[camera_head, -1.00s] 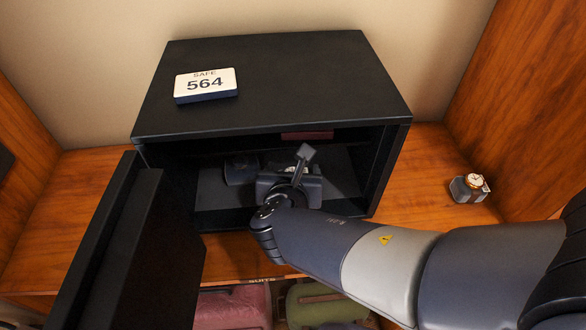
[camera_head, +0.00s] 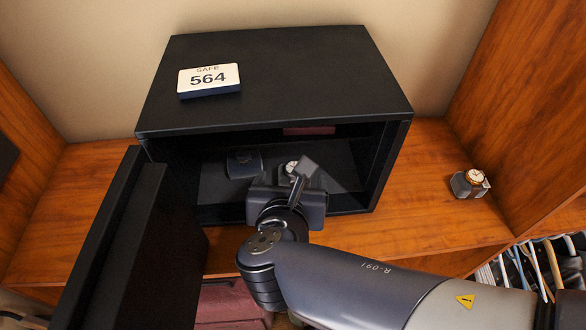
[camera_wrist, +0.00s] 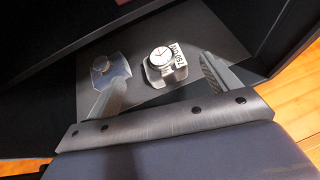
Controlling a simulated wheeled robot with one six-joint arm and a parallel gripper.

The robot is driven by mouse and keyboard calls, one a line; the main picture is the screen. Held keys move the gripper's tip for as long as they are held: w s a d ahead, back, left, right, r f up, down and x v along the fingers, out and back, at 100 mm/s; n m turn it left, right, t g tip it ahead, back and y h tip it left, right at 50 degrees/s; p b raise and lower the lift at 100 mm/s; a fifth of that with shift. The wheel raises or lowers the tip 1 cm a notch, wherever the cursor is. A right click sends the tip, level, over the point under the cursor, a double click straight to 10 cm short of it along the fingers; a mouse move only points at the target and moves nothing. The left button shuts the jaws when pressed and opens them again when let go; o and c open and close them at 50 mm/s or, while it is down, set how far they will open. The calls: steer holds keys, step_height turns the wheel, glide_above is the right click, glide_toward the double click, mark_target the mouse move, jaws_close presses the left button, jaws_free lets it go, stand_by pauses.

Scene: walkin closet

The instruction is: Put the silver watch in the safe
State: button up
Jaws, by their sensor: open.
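The black safe (camera_head: 270,80) stands on the wooden shelf with its door (camera_head: 125,250) swung open at the left. A silver watch with a white face (camera_head: 291,167) is inside the safe, just beyond my gripper (camera_head: 291,182). In the wrist view, this watch (camera_wrist: 161,56) sits on a small grey stand with a printed tag, on the dark mat. My gripper (camera_wrist: 163,76) is open, with its fingers apart on either side in front of the stand; contact with it is not visible.
A dark stand (camera_head: 244,163) with a small round item is in the safe, left of the silver watch. A gold-toned watch (camera_head: 476,177) on a grey stand is on the shelf at the right. The safe's side walls and roof edge are close around my gripper.

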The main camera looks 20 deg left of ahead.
steer(key=shift+v, duration=1.75)
steer(key=shift+c, duration=0.5)
